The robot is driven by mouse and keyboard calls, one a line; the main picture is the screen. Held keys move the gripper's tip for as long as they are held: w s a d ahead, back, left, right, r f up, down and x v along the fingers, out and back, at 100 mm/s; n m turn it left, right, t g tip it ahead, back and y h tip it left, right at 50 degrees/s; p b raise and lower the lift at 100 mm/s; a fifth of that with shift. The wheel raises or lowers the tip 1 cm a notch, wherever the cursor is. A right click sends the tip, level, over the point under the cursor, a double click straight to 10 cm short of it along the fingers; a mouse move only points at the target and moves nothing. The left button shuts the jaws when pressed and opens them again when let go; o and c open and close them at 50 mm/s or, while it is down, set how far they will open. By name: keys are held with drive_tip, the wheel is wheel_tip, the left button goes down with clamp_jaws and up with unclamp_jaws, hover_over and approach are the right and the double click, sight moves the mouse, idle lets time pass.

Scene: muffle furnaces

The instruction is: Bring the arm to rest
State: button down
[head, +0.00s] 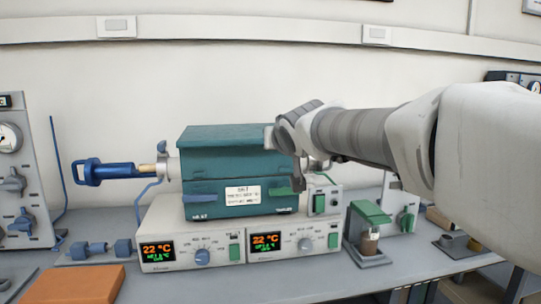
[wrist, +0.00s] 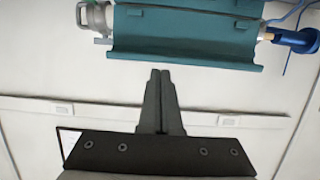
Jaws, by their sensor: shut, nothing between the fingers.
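My gripper (wrist: 160,72) is shut and empty in the wrist view, its two dark fingers together and pointing at the teal furnace (wrist: 190,38). A strip of wall shows between the fingertips and the furnace in that picture, so I see no contact there. In the head view my arm reaches in from the right, and its wrist end is in front of the right end of the teal furnace (head: 225,163). The fingers are hard to make out in the head view. The furnace lid looks closed.
Two white controllers (head: 202,257) reading 22 °C sit under the furnace. A blue-handled rod (head: 105,172) sticks out at its left. An orange block (head: 82,284) lies at the front left. A small green-topped stand (head: 369,212) is at the right, below my arm.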

drive_tip(key=s+d+f+m+g+h, duration=0.1)
drive_tip(key=s+d+f+g, duration=0.1)
drive_tip(key=s+d+f, duration=0.4)
drive_tip(key=s+d+f+m+g+h, duration=0.1)
drive_tip(key=s+d+f+g, duration=0.2)
drive_tip(key=s, duration=0.5)
drive_tip(key=s+d+f+g, duration=0.2)
drive_tip(key=s+f, duration=0.5)
drive_tip(key=s, duration=0.3)
drive_tip(key=s+d+f+g, duration=0.2)
drive_tip(key=s+f, duration=0.5)
drive_tip(key=s, duration=0.2)
wheel_tip(320, 180, up, 25)
drive_tip(key=p, duration=2.4)
drive_tip(key=shift+s+f+h, duration=0.15)
drive_tip(key=shift+h, duration=0.25)
